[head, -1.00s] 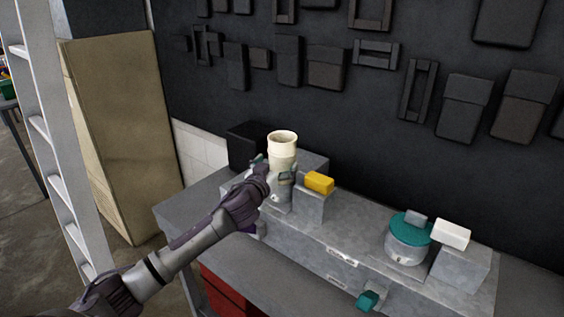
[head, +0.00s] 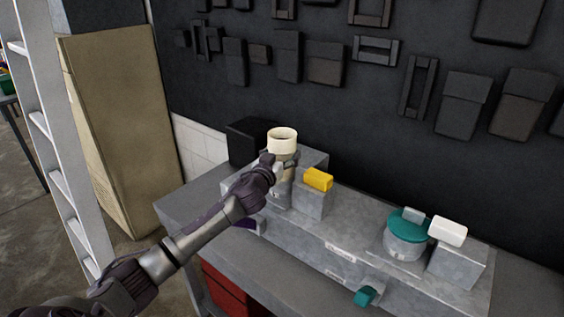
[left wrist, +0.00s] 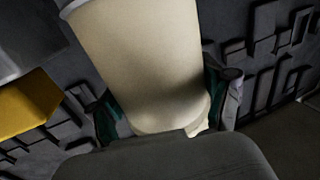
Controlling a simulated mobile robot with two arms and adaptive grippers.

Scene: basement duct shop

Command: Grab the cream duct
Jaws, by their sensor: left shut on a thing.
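The cream duct (head: 283,142) is an open-topped cylinder. It stands upright at the back left of the grey bench, by the wall. My left gripper (head: 280,165) is shut on it, below its rim; the arm hides part of its lower side. In the left wrist view the duct (left wrist: 145,60) fills the middle, with the fingers of the gripper (left wrist: 165,115) on either side of it. Whether its bottom touches the support below cannot be told. My right gripper is not in view.
A yellow block (head: 318,179) sits on a grey block just right of the duct. A black box (head: 247,143) stands behind it. Further right are a teal-lidded round container (head: 405,243) and a white block (head: 447,231). A ladder (head: 50,140) stands at left.

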